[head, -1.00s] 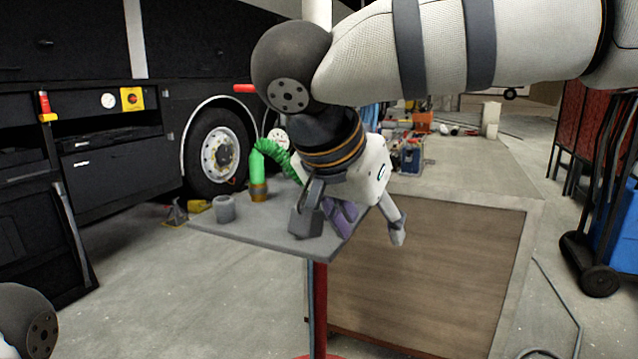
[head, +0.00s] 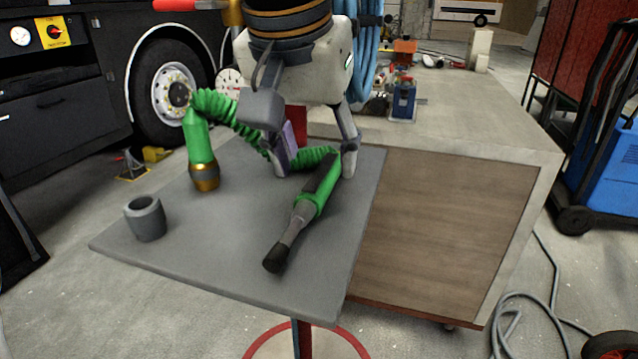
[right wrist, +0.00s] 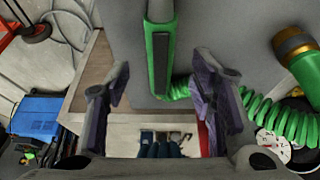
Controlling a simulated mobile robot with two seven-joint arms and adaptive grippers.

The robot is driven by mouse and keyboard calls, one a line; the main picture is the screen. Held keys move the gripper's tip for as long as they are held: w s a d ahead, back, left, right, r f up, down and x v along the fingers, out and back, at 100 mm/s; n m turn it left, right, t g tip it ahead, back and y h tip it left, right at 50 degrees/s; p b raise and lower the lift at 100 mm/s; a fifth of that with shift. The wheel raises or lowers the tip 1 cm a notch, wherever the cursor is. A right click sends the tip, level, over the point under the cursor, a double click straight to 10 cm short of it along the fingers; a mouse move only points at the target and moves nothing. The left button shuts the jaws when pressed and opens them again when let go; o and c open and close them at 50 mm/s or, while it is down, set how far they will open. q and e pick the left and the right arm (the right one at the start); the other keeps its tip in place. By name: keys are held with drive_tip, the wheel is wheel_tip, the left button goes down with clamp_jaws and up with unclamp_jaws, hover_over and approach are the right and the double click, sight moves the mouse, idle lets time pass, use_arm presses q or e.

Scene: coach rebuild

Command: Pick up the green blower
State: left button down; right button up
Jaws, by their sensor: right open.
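The green blower (head: 318,190) lies on the grey tabletop (head: 240,262), with a grey nozzle and dark tip pointing toward the front. A coiled green hose (head: 222,103) runs behind it to an upright green fitting (head: 197,140) with a brass base. My right gripper (head: 315,162) is open and points down at the rear end of the blower. In the right wrist view the blower's green body with its dark strip (right wrist: 160,55) lines up with the gap between the spread fingers (right wrist: 160,85). I cannot tell whether they touch it. My left gripper is out of view.
A grey cup (head: 146,220) stands on the left of the tabletop. A larger bench (head: 450,225) with a wooden side adjoins on the right, with a blue container (head: 403,98) and small items on it.

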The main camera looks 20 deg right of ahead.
sight(320, 175)
drive_tip(key=x, duration=0.3)
drive_tip(key=shift+w+f, duration=0.1)
clamp_jaws()
